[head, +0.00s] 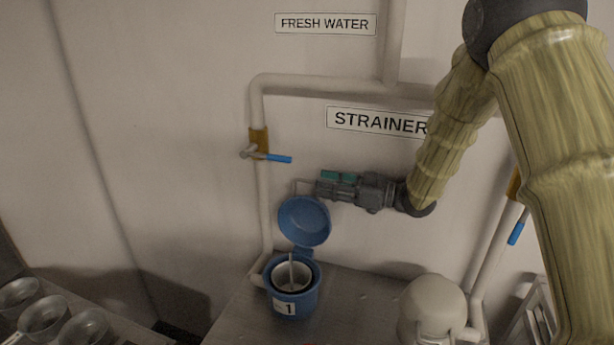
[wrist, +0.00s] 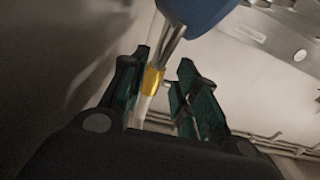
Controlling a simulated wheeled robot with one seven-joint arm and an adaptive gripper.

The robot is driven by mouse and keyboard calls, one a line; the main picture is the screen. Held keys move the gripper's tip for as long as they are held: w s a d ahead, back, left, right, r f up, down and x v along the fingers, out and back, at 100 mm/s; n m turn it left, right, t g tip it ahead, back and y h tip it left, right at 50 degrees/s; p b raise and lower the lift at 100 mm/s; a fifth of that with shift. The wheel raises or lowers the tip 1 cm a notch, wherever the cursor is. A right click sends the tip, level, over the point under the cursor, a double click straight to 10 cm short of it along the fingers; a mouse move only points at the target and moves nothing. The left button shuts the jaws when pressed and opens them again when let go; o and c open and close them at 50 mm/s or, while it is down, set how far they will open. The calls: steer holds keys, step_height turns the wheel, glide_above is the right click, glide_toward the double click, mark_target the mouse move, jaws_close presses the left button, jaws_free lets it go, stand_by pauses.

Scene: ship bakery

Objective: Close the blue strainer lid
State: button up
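The blue strainer (head: 275,303) stands on the metal counter, marked with a "1" label. Its round blue lid (head: 304,222) is open, tilted up at the back on its hinge, and a pale inner basket (head: 291,276) shows inside. My gripper (head: 324,189) is just above the lid's upper edge, pointing left; contact with the lid cannot be told. In the wrist view its fingers (wrist: 166,84) are apart, with nothing visibly gripped. A metal lever with a blue end (wrist: 195,12) and a yellow fitting shows beyond them; the lid is not clearly identifiable there.
A blue-handled valve (head: 278,158) sits on the white pipe (head: 264,200) left of my gripper. A pale rounded vessel (head: 432,302) stands right of the strainer. Another blue handle (head: 517,229) is at the right. Counter (head: 350,300) is bare between strainer and vessel.

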mark_target(306, 181)
steer(key=w+a, duration=0.1)
steer(key=w+a+p, duration=0.1)
steer(key=a, duration=0.1)
steer(key=shift+f, duration=0.3)
steer(key=shift+s+a+r+p, duration=0.15)
steer(key=shift+a+p, duration=0.15)
steer(key=shift+a, duration=0.3)
steer(key=shift+w+a+r+p, duration=0.1)
steer(key=shift+a+p, duration=0.15)
steer(key=shift+a, duration=0.3)
steer(key=shift+w+a+f, duration=0.25)
steer(key=shift+w+a, duration=0.05)
steer(key=shift+a, duration=0.05)
steer(key=shift+s+d+r, duration=0.1)
steer(key=shift+s, duration=0.1)
jaws_close()
steer(key=shift+w, duration=0.1)
